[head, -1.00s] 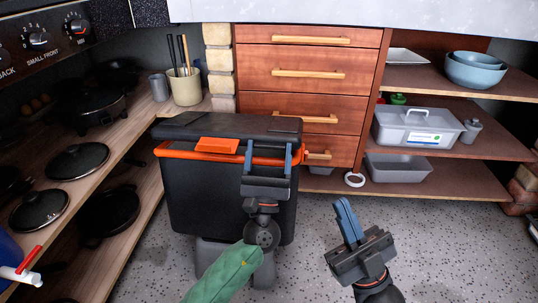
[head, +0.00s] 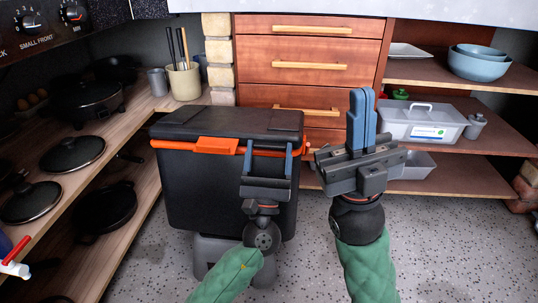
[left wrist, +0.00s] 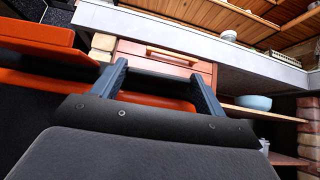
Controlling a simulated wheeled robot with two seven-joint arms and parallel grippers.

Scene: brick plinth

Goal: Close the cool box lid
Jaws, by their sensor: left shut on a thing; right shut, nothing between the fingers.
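The cool box (head: 215,195) is black with an orange band and an orange latch (head: 216,146) on its front. Its dark lid (head: 235,121) lies across the top; I cannot tell whether it is fully seated. My left gripper (head: 268,158) is at the front right of the box, its blue fingers apart on the orange band just under the lid's edge. The left wrist view shows the orange band (left wrist: 155,97) between these fingers. My right gripper (head: 362,105) is shut and empty, fingers pointing up, right of the box and apart from it.
Wooden drawers (head: 310,50) stand behind the box. A shelf with pans (head: 75,152) runs along the left. Open shelves at the right hold a grey lidded container (head: 420,120) and blue bowls (head: 478,65). The speckled floor (head: 450,240) is clear at the front right.

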